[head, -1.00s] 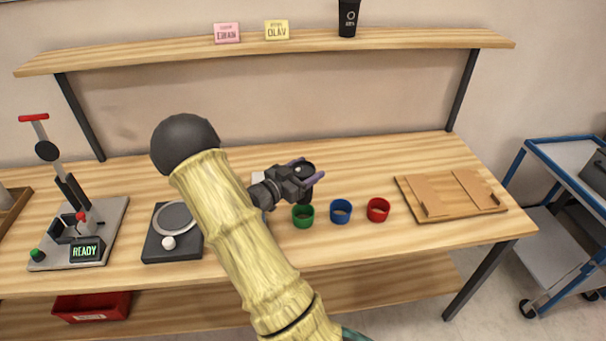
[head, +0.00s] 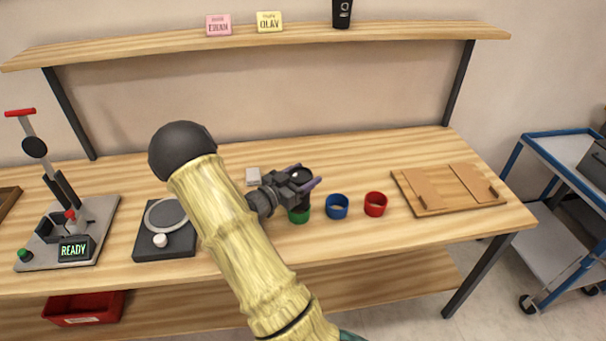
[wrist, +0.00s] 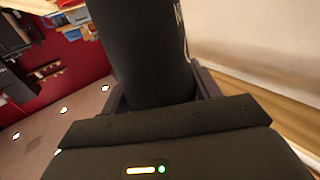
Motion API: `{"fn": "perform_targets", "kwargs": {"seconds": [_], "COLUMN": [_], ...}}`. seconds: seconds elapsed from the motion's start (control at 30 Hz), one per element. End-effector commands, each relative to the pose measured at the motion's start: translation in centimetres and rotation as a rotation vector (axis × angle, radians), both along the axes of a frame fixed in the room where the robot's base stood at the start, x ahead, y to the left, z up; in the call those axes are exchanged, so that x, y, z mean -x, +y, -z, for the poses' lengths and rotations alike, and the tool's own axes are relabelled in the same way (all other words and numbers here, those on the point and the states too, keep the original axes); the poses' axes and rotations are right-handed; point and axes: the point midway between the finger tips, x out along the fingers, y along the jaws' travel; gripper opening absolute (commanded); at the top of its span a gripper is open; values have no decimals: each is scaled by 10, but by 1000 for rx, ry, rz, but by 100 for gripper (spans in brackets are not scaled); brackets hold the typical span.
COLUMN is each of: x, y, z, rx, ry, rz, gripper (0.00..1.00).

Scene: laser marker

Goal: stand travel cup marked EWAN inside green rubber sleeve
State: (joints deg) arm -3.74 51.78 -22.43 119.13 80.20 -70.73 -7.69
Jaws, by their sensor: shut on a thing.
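My gripper (head: 306,185) is shut on a black travel cup (head: 300,176), over the green rubber sleeve (head: 299,216) on the bench. The cup's lower end is at the sleeve's opening; how deep it sits inside I cannot tell. In the wrist view the black cup (wrist: 145,50) fills the space between the fingers, with part of a pale marking at its right edge, too cut off to read. The gripper hides part of the cup and sleeve in the head view.
A blue sleeve (head: 337,206) and a red sleeve (head: 375,204) stand just right. A wooden board (head: 450,189) lies farther right. A round-plated device (head: 166,232) and a lever press (head: 66,235) reading READY stand left. Another black cup (head: 342,13) is on the shelf (head: 120,46).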

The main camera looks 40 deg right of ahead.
Motion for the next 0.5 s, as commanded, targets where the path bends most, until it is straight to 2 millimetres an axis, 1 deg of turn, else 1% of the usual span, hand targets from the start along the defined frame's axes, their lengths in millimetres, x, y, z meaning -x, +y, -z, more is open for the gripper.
{"fn": "perform_targets", "kwargs": {"seconds": [0.03,0.2,0.5], "x": [-1,-2,0], "y": [2,3,-1], "z": [7,14,15], "rx": [0,0,1], "ry": [0,-1,-1], "rz": [-3,-6,1], "gripper": [53,53,53]}}
